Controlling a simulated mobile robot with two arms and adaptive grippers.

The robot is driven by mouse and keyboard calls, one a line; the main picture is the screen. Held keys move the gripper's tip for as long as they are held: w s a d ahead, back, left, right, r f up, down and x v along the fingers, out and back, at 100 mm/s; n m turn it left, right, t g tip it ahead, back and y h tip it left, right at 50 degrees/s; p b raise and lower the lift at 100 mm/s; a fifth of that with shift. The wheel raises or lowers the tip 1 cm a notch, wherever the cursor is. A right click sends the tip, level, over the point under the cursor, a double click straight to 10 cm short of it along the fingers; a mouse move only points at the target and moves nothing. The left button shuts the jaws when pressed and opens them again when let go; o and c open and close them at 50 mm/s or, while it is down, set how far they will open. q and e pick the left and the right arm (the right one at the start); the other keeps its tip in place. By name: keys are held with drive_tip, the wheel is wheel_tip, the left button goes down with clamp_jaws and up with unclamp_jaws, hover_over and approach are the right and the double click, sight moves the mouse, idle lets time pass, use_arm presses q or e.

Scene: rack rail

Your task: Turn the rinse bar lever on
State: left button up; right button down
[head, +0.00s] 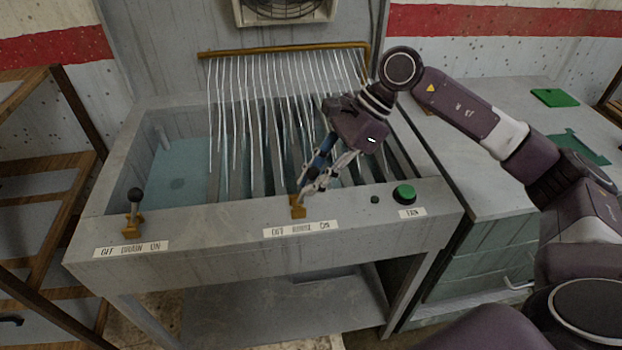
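The rinse lever's brass base (298,207) sits on the front rim of the grey sink, above the label "OFF RINSE ON" (300,229). My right gripper (304,191) reaches down over this lever, with its fingers around or just at the handle. The fingers hide most of the lever, so its tilt and whether the fingers are closed on it are unclear. Water streams (240,110) fall from the brass rinse bar (285,50) at the back of the sink. My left gripper is not in view.
A drain lever (134,206) with a black knob stands at the left of the rim. A green fan button (404,194) is to the right. A counter with green pieces (555,97) lies at right; a wooden rack (45,170) stands at left.

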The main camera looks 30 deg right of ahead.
drive_tip(key=c, duration=1.7)
unclamp_jaws()
drive_tip(key=shift+s+d+f, duration=0.1)
drive_tip(key=shift+d+f, duration=0.1)
drive_tip(key=shift+d, duration=0.1)
drive_tip(key=shift+c, duration=0.2)
drive_tip(key=shift+a+r, duration=0.1)
drive_tip(key=shift+r, duration=0.05)
drive_tip(key=w+v, duration=0.1)
drive_tip(key=v, duration=1)
drive_tip(key=shift+s+d+r, duration=0.2)
drive_tip(key=shift+s+r, duration=0.15)
drive_tip(key=shift+s, duration=0.15)
drive_tip(key=shift+f, duration=0.1)
